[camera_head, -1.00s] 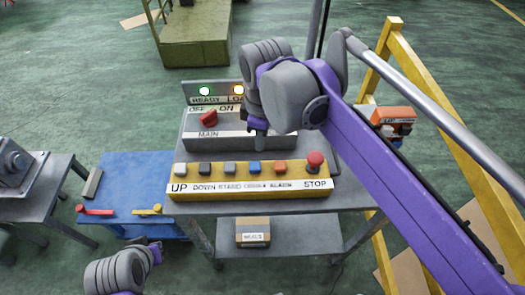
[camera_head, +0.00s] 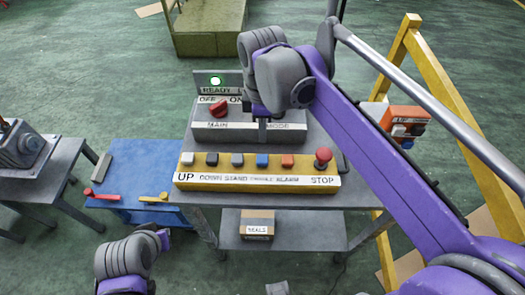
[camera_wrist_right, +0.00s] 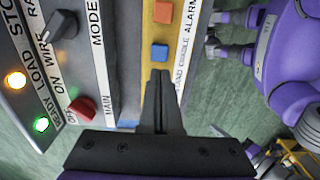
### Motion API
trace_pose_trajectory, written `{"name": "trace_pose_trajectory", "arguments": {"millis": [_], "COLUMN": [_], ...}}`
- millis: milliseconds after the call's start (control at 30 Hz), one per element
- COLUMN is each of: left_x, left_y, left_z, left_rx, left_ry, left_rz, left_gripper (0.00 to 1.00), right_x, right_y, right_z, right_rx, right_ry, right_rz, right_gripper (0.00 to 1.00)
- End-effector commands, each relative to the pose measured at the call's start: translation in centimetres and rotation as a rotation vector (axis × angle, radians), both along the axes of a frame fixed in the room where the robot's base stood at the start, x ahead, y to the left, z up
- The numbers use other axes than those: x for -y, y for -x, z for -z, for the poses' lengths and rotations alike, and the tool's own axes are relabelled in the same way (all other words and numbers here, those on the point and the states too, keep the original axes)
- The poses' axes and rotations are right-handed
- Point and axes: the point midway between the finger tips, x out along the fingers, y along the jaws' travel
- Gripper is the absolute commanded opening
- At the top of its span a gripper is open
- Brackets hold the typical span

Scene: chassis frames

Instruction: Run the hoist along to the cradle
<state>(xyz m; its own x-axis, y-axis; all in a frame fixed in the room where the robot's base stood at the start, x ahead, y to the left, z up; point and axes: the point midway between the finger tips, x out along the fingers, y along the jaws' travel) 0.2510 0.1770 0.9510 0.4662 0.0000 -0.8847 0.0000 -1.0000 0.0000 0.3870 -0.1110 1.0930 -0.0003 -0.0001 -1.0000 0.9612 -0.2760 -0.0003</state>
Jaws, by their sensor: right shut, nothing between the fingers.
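The yellow button box (camera_head: 256,184) stands on the grey table, with a row of buttons from UP to a red STOP knob (camera_head: 323,158). The blue button (camera_head: 262,161) sits over the CRADLE label; in the wrist view it (camera_wrist_right: 159,52) lies just past my fingertips, with the orange ALARM button (camera_wrist_right: 163,12) beyond. My right gripper (camera_head: 263,138) is shut and empty, pointing down just behind the blue button; contact cannot be told. My left gripper (camera_head: 164,239) is low at the left, its fingers unclear. No hoist or cradle is recognisable.
Behind stands the MAIN and MODE switch box (camera_head: 219,132), with a lit green READY lamp (camera_head: 216,81) and a lit amber LOAD lamp (camera_wrist_right: 15,80). A yellow frame (camera_head: 440,115) rises at the right. A blue table (camera_head: 140,170) stands at the left.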

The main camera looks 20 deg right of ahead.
Motion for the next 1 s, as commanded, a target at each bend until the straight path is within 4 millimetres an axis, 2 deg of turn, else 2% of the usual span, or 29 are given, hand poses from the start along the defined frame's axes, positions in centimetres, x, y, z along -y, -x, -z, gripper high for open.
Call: {"name": "trace_pose_trajectory", "arguments": {"millis": [33, 200, 400, 600, 900, 1000], "left_x": [0.0, 0.0, 0.0, 0.0, 0.0, 0.0], "left_y": [0.1, 0.1, 0.2, 0.2, 0.2, 0.4], "left_z": [0.2, 0.4, 0.4, 0.4, 0.5, 1.1], "left_rx": [-0.001, -0.003, -0.003, -0.003, -0.003, -0.008], "left_ry": [0.0, 0.0, 0.0, 0.0, 0.0, 0.0], "left_rz": [0.0, 0.0, 0.0, 0.0, 0.0, 0.0], "left_gripper": [0.0, 0.0, 0.0, 0.0, 0.0, 0.0], "right_x": [0.0, 0.0, 0.0, 0.0, 0.0, 0.0], "right_y": [0.0, 0.0, 0.0, 0.0, 0.0, 0.0], "right_z": [1.3, 4.7, 7.5, 8.5, 8.5, 9.3], "right_rx": [0.0, 0.0, 0.0, 0.0, 0.0, -0.001], "right_ry": [0.0, 0.0, 0.0, 0.0, 0.0, 0.0], "right_rz": [0.0, 0.001, 0.001, 0.001, 0.0, 0.0], "right_gripper": [0.0, 0.0, 0.0, 0.0, 0.0, 0.0]}}
